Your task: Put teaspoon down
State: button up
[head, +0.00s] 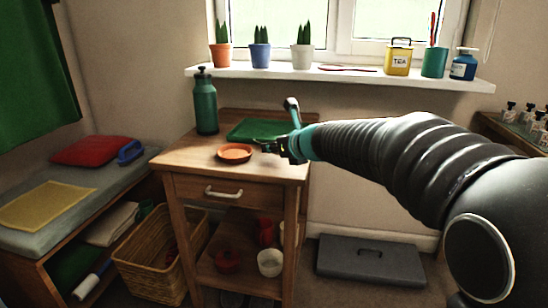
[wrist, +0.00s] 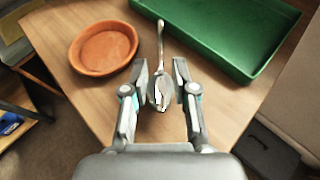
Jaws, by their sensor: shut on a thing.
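In the head view my gripper (head: 274,147) is at the table's right side, just right of the terracotta saucer (head: 235,153); the spoon is too small to make out there. I cannot tell whether the spoon touches the wood.
The green tray (wrist: 225,32) lies behind my gripper, and the saucer (wrist: 103,48) is to its left. A green bottle (head: 205,104) stands at the table's back left. The table's front left is bare. The windowsill (head: 300,72) holds pots and tins.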

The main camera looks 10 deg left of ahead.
jog(key=shift+f, duration=0.85)
jog(key=shift+f+b, duration=0.15)
jog(key=shift+b, duration=0.15)
jog(key=o, duration=0.9)
jog(key=shift+o, duration=0.2)
jog(key=shift+d+r, duration=0.1)
jog(key=shift+r, duration=0.15)
notch_tip(320, 180, up, 4)
jog(key=p, duration=0.2)
send_over(299, 178)
jog(key=shift+r, duration=0.2)
